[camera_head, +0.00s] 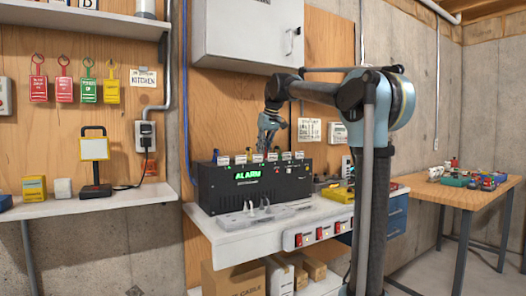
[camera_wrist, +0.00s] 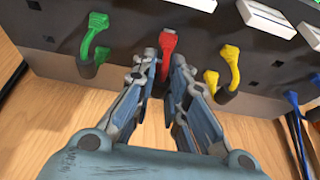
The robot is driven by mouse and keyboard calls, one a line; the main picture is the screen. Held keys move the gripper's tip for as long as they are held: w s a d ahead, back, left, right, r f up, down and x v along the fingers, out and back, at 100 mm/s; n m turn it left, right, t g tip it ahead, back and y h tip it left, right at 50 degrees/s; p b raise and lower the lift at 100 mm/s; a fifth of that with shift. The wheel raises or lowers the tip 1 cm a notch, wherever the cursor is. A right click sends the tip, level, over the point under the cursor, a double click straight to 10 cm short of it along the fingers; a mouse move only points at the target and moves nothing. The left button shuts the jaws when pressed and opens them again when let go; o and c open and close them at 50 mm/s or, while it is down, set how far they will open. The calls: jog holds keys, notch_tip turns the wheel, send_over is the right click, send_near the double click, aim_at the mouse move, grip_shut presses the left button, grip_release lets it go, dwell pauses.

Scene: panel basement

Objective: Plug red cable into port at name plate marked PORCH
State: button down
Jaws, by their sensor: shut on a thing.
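The red cable (camera_wrist: 168,42) shows in the wrist view, with its plug end up against the dark box face and its tail hanging between my fingers. My gripper (camera_wrist: 165,62) is shut on it. In the head view my gripper (camera_head: 268,143) is just behind the top of the black box (camera_head: 285,184) with the green ALARM display. White name plates (camera_head: 240,159) line the box's top edge; plates also show in the wrist view (camera_wrist: 266,17). Their writing is not legible, so I cannot tell which is PORCH. Whether the red plug is seated in a port I cannot tell.
A green cable (camera_wrist: 93,38) is left of the red one, a yellow cable (camera_wrist: 229,70) right, and a blue cable (camera_wrist: 293,105) farther right. A wall cabinet (camera_head: 248,33) hangs above.

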jog(key=shift+f, duration=0.2)
dwell(0.7)
jog(key=c, duration=1.5)
grip_release()
jog(key=o, duration=0.4)
jog(key=shift+r, duration=0.1)
jog(key=shift+r, duration=3.7)
